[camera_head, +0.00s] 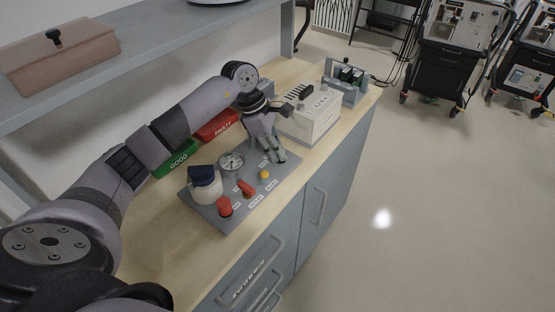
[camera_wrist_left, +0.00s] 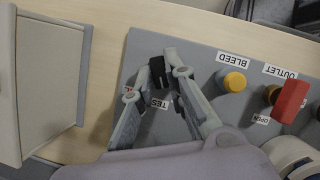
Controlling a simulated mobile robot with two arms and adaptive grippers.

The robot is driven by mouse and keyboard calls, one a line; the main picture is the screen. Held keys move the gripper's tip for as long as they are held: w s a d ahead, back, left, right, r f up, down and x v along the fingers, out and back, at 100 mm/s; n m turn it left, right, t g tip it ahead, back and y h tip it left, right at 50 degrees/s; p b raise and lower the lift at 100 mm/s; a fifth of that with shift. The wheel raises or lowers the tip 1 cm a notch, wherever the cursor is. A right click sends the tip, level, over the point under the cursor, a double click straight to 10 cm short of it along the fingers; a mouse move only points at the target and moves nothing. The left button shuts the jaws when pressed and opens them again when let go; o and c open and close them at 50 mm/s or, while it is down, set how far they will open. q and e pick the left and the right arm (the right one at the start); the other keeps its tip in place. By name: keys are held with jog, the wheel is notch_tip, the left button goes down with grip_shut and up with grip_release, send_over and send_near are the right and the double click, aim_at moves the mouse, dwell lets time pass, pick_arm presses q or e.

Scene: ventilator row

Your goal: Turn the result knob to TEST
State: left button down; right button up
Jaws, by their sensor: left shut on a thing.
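The result knob (camera_wrist_left: 157,70) is a small black knob at the end of the grey test panel (camera_head: 212,217). My left gripper (camera_head: 272,152) reaches down over that end of the panel and is shut on the knob. In the left wrist view the knob shows between the fingers, with a partly covered label reading TES (camera_wrist_left: 158,104) beside it. Another label by the left finger is mostly hidden. In the head view the fingers hide the knob, and I cannot tell exactly where it points. My right gripper is not in view.
The panel also carries a yellow BLEED button (camera_head: 264,175), red handles (camera_head: 246,188), a gauge (camera_head: 231,161) and a blue-topped white part (camera_head: 205,185). Green GOOD (camera_head: 176,160) and red FAULTY (camera_head: 216,127) bins stand behind. A white box (camera_head: 312,121) stands close beyond my gripper.

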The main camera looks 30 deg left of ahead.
pick_arm(q)
jog(key=m+b, duration=0.2)
jog(key=m+g+b, duration=0.1)
jog(key=shift+w+f+m+b, duration=0.1)
jog(key=shift+w+m+b, duration=0.1)
jog(key=shift+m+b, duration=0.2)
jog(key=shift+m+g+b, duration=0.4)
jog(key=shift+m, duration=0.1)
jog(key=c, duration=1.6)
grip_release()
